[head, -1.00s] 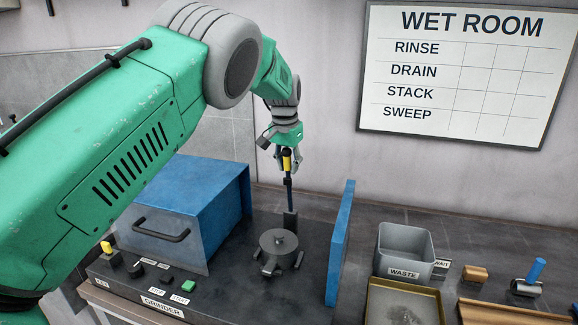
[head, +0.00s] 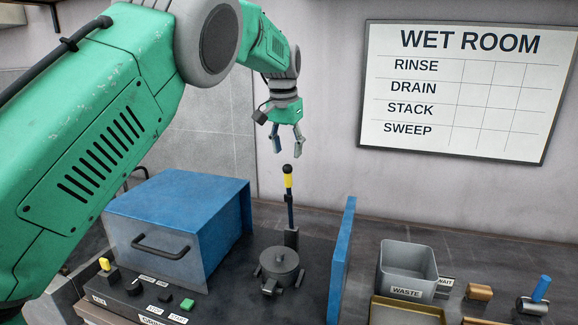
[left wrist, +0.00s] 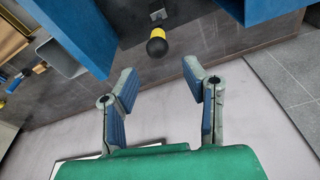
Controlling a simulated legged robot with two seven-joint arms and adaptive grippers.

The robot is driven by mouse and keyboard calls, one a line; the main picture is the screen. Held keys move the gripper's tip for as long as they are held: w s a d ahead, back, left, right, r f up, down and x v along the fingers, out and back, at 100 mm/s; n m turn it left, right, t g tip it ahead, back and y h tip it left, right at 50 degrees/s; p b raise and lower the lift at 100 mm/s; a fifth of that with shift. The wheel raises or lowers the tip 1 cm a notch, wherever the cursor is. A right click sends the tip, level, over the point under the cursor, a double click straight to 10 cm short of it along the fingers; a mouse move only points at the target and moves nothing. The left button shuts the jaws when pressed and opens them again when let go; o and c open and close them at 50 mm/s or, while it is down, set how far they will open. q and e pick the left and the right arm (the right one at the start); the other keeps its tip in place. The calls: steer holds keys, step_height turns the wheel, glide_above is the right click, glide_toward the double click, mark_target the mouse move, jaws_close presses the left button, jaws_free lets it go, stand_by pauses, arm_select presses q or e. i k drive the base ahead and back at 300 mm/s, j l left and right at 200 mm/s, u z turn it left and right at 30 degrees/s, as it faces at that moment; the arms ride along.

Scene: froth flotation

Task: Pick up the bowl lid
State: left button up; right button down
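The bowl lid (head: 279,261) is a dark grey round disc with a small knob on top. It sits on the grinder's bowl between the blue housing and the blue panel, with clamp-like knobs around it. My left gripper (head: 287,148) is above and behind it, over an upright lever (head: 288,181) with a black knob and yellow band. Its fingers are apart and empty, clear of the knob. The left wrist view shows the open fingers (left wrist: 160,84) with the lever knob (left wrist: 157,47) beyond them. The lid cannot be made out there. My right gripper is not in view.
The blue housing (head: 180,205) with a handle stands left of the lid, and an upright blue panel (head: 342,260) stands right. Further right are a grey waste bin (head: 407,268), a brass-coloured tray (head: 400,312) and small blocks. Control buttons line the grinder's front.

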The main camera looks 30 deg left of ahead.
mark_target(276, 260)
steer(key=k, duration=1)
